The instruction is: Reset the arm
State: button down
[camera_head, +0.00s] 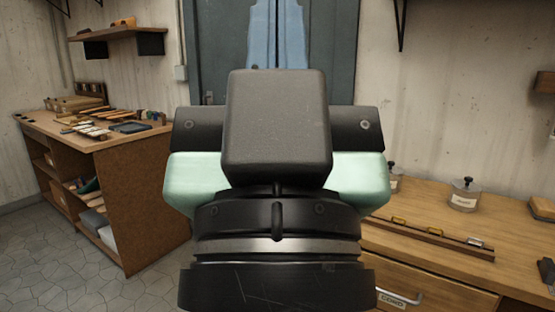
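My gripper (277,125) fills the middle of the head view, seen from behind. It has a dark block-shaped housing, a wide dark crossbar behind it and pale green parts at both sides. A dark round wrist section with a light metal ring lies below it, towards the camera. The fingertips are hidden behind the housing, so I cannot see whether they are open or hold anything. My gripper appears raised between two workbenches, in front of a door.
A wooden bench (150,190) with tools and shelves stands left. A wooden bench with a drawer (440,278) stands right, bearing a labelled jar (465,196) and a wooden rail (428,240). A grey door (337,60) with blue hanging cloth (278,35) is behind. Tiled floor (45,262) shows lower left.

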notch_tip(320, 180, up, 17)
jog(key=p, duration=1.4)
jog(key=shift+p, duration=0.4)
jog(key=shift+r, duration=0.1)
